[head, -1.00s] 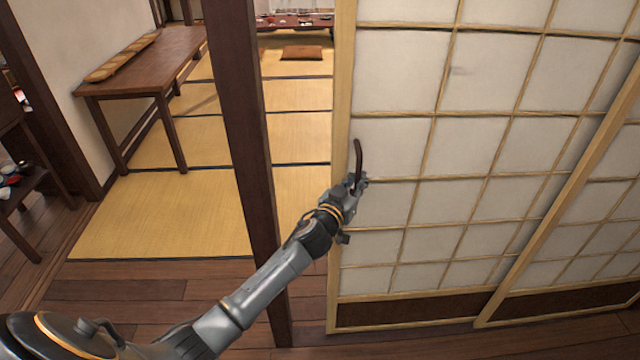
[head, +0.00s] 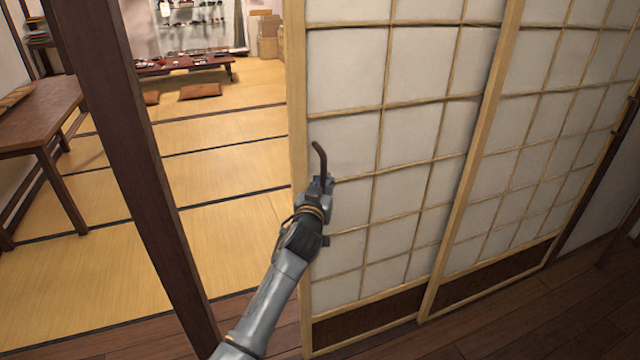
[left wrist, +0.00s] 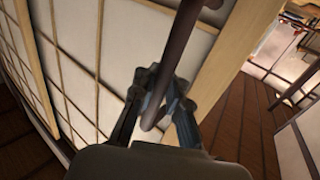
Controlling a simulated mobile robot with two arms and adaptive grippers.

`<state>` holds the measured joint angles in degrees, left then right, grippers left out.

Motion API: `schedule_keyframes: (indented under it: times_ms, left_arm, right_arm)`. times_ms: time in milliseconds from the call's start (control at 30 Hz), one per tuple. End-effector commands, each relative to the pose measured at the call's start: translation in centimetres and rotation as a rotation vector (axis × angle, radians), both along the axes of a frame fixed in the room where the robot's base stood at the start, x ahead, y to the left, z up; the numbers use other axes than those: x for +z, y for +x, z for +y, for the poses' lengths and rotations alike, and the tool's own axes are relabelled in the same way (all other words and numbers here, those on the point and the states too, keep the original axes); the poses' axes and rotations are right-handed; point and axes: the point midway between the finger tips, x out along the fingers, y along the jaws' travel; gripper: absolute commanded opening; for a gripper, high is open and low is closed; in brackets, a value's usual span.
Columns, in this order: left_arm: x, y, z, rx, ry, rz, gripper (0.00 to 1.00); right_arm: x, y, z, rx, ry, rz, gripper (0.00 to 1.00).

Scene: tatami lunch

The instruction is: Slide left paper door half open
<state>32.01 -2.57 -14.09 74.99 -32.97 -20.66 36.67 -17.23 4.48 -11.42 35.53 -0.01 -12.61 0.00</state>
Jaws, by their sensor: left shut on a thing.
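The left paper door (head: 345,125) is a white panel with a light wooden lattice and a dark lower board. A dark curved handle (head: 319,157) stands near its left edge. My left gripper (head: 321,183) is at the handle's lower part and is shut on it. In the left wrist view the handle (left wrist: 172,55) runs down between the fingers of my left gripper (left wrist: 160,98), with the door (left wrist: 120,35) behind. An opening to the tatami room shows left of the door. My right gripper is not in view.
A dark wooden post (head: 125,150) stands left of the opening. Another paper door panel (head: 530,130) is at the right. Beyond lie tatami mats (head: 230,230), a wooden side table (head: 45,110) and a low table (head: 190,64) with small items.

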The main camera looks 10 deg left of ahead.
Motion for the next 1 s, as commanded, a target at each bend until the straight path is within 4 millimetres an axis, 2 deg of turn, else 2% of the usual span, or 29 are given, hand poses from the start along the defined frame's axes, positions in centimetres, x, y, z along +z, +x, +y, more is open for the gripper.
schedule_keyframes:
  times_ms: [67, 100, 200, 233, 533, 667, 767, 1000]
  left_arm:
    - [-0.6, -0.2, -0.6, -0.009, -0.004, 0.01, 0.0]
    - [-0.6, -0.2, -0.6, -0.009, -0.005, 0.011, 0.13]
    - [-0.6, -0.2, -0.5, -0.008, -0.004, 0.01, 0.33]
    - [-0.6, -0.2, -0.5, -0.007, -0.004, 0.01, 0.36]
    - [-0.3, -0.1, -0.2, -0.002, -0.002, 0.005, 0.36]
    - [-0.3, -0.7, -0.1, -0.001, -0.001, 0.005, 0.36]
    - [-0.3, -1.8, -0.1, -0.002, -0.001, 0.004, 0.36]
    - [-0.4, -6.2, -0.1, -0.004, -0.003, 0.006, 0.36]
  right_arm:
    - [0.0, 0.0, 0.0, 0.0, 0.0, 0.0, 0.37]
    - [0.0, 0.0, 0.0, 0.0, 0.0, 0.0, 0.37]
    - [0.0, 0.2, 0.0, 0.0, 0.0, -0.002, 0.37]
    - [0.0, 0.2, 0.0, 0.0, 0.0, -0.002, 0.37]
    - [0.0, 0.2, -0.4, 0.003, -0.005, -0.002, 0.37]
    - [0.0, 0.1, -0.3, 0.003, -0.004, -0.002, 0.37]
    - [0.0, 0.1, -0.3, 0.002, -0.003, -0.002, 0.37]
    - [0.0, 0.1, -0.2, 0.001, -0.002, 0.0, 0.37]
